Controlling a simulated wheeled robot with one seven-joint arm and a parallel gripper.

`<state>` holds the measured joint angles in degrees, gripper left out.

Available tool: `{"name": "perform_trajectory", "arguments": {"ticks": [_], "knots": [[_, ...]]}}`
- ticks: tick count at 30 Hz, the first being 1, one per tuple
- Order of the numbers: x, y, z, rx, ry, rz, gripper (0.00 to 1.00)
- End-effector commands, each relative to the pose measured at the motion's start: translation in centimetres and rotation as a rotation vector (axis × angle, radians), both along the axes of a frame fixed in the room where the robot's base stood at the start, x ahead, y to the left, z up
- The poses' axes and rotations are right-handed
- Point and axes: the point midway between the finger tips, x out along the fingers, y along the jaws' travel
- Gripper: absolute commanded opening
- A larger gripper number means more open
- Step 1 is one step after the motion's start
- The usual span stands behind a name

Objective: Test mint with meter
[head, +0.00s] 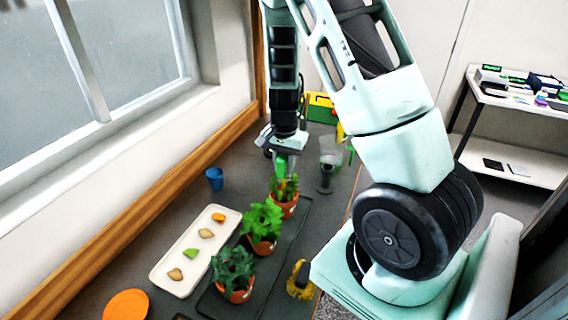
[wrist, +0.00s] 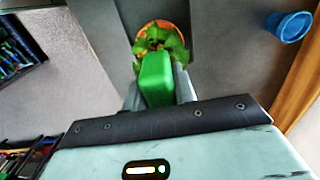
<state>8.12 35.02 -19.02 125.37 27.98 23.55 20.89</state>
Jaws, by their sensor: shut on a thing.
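My gripper (head: 283,152) points down over the farthest of three potted plants and is shut on a green meter (head: 281,168). In the wrist view the meter (wrist: 157,80) sits between the fingers. It overlaps the leaves of the far plant (head: 287,187), in an orange pot that also shows in the wrist view (wrist: 168,38). The meter's lower end is hidden, so I cannot tell whether it touches the soil. A bright green leafy plant (head: 262,220) stands in the middle and a darker green plant (head: 233,268) nearest. I cannot tell for certain which is the mint.
The pots stand on a dark tray (head: 291,243). A cream tray (head: 161,279) with several leaf-shaped pieces lies left. A blue cup (head: 214,179) stands near the window wall. An orange disc (head: 126,305), yellow object (head: 299,282), clear container (head: 330,150) and yellow-green box (head: 321,107) surround them.

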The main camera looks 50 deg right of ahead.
Motion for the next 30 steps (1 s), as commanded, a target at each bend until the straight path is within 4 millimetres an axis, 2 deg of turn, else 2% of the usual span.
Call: {"name": "perform_trajectory", "arguments": {"ticks": [14, 30], "knots": [[0.0, 0.0, -0.1, 0.0, 0.0, 0.0, 0.03], [0.0, 0.0, -1.3, 0.0, 0.0, 0.0, 0.03]]}}
